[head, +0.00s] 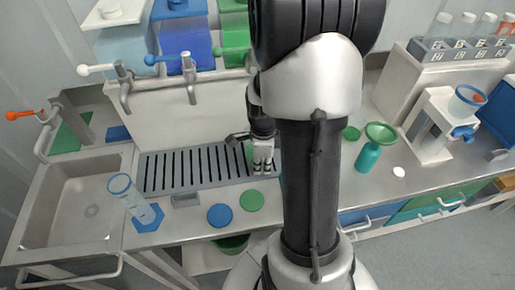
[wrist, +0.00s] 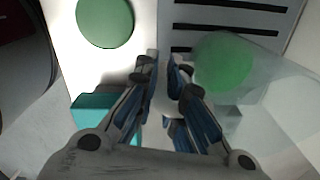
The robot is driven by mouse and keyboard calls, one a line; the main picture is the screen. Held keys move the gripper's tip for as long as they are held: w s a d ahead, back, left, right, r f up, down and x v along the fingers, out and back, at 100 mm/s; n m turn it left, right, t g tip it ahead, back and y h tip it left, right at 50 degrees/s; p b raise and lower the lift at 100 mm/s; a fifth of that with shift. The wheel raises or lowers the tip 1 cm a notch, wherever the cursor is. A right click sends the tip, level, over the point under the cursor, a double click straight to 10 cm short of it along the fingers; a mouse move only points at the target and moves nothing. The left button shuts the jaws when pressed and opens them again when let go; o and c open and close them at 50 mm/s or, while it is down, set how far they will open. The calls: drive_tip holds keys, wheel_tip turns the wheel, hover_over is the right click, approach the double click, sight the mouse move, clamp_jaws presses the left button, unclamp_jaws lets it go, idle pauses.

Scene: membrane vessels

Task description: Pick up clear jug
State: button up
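A see-through vessel with a green patch showing through it, which looks like the clear jug (wrist: 265,90), fills the right of the wrist view. A pale, handle-like part of it lies between my fingers. My gripper (wrist: 163,70) has its fingers drawn close together on that part. In the head view my gripper (head: 262,168) points down at the right end of the slotted drain grate, and a faint greenish shape shows beside it. The jug's outline is mostly hidden there by my arm.
Blue (head: 219,215) and green (head: 252,200) discs lie before the grate (head: 195,172). A teal bottle with a green funnel (head: 375,145) stands at right. Taps (head: 122,75) rise behind.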

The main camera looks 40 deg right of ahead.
clamp_jaws()
drive_tip(key=shift+r, duration=0.1)
drive_tip(key=shift+r, duration=0.4)
wheel_tip(320, 180, up, 9)
drive_tip(key=p, duration=0.4)
idle(0.5)
